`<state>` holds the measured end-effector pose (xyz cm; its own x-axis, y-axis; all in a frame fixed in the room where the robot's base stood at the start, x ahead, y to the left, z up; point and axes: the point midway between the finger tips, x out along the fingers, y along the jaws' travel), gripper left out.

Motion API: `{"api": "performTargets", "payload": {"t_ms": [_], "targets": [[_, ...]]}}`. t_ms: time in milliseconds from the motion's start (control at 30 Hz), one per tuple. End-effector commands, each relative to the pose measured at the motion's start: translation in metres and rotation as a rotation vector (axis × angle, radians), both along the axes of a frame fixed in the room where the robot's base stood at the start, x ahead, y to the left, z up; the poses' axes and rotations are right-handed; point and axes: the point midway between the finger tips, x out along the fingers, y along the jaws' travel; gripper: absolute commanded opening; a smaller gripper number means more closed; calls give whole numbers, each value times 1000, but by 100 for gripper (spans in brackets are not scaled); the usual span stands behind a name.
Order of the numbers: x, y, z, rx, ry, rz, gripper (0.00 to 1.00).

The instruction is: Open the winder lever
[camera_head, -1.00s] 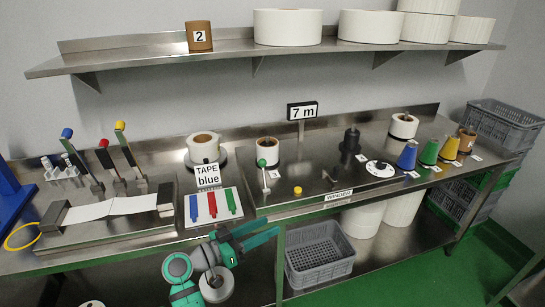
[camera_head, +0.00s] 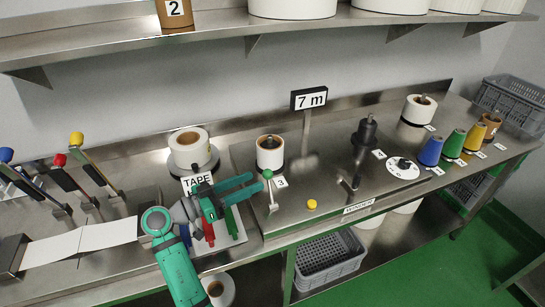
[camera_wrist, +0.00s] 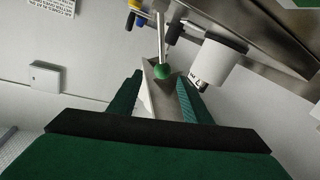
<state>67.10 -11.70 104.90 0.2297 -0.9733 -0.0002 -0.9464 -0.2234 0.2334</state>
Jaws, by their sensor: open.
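The winder lever (camera_head: 271,190) is a thin metal rod with a green ball knob, standing near the front left of the winder plate (camera_head: 325,218). My gripper (camera_head: 251,184) is open in the head view, its two teal fingers pointing right, with the tips close to the green knob. In the wrist view the green knob (camera_wrist: 162,71) is just beyond and roughly between the open fingertips (camera_wrist: 160,82). I cannot tell whether either finger touches the lever. The WINDER label (camera_head: 357,208) is on the plate's front edge.
A white roll (camera_head: 270,153) stands behind the lever. A yellow button (camera_head: 312,204) is to its right, then a dark spindle (camera_head: 366,133) and a white dial (camera_head: 403,168). A grey crate (camera_head: 328,258) sits below.

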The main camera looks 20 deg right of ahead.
Motion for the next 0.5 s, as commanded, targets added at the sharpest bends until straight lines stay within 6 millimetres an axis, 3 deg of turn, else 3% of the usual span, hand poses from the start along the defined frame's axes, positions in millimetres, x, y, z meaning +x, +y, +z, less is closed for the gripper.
{"api": "performTargets", "payload": {"t_ms": [267, 500], "targets": [[4, -25, 0, 0, 0, -6, 44], [14, -67, 0, 0, 1, -7, 44]]}}
